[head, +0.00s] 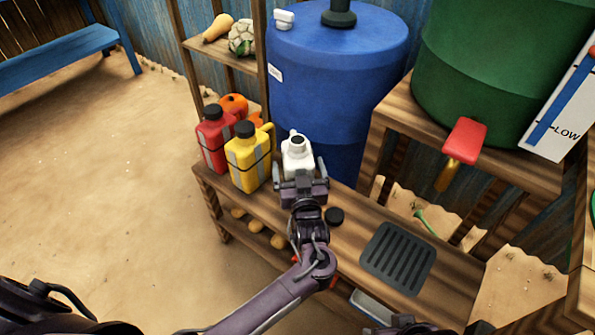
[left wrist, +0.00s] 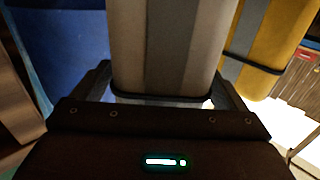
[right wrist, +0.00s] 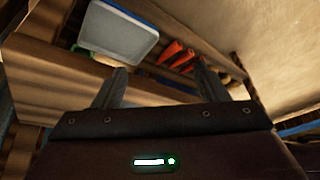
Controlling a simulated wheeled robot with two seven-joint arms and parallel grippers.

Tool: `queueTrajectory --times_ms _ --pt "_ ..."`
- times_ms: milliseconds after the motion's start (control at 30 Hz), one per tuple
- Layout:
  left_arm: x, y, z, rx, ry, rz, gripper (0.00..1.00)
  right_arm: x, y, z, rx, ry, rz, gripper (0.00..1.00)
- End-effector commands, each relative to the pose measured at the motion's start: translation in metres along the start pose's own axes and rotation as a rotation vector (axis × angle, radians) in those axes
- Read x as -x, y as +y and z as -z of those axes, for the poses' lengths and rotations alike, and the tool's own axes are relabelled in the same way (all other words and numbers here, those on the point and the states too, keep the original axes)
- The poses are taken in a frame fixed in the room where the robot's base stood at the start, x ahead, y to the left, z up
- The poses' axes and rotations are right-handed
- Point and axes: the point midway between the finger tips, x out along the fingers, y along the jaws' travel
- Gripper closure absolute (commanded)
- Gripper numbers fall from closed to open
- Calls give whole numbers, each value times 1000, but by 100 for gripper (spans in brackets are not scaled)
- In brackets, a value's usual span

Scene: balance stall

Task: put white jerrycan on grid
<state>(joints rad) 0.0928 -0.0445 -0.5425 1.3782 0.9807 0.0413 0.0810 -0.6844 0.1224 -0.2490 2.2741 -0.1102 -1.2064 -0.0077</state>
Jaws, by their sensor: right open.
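The white jerrycan (head: 298,158) stands upright at the back of the wooden bench, its dark-rimmed mouth uncovered. My left gripper (head: 300,178) is in front of it. In the left wrist view the pale jerrycan body (left wrist: 135,45) with a grey stripe fills the space between the fingers (left wrist: 165,88). One finger is on each side; I cannot tell whether they press on it. Its base is hidden in the head view. The dark slotted grid (head: 398,258) lies bare on the bench to the right. My right gripper (right wrist: 160,80) is open and empty, near a shelf.
A yellow jerrycan (head: 249,158) and a red jerrycan (head: 215,140) stand close on the left. A blue barrel (head: 335,75) is behind; a green barrel's red tap (head: 465,140) overhangs the right.

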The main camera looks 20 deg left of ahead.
Motion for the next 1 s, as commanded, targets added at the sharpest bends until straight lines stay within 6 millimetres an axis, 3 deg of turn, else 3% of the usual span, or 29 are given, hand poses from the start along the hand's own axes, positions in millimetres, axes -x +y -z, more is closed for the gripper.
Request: queueTrajectory --times_ms 33,400,467,767,1000 --pt "0 0 0 0 0 0 12 0 0 0 0 0 -1 33" --pt "0 0 0 0 0 0 59 0 1 0 -1 -1 -2 33" --pt "0 0 1 1 1 0 63 0 1 0 -1 -2 -3 33" --pt "0 0 7 2 1 0 63 0 2 -2 -4 -14 -3 33" --pt "0 0 45 5 3 1 63 10 13 -5 -31 -81 -24 33"
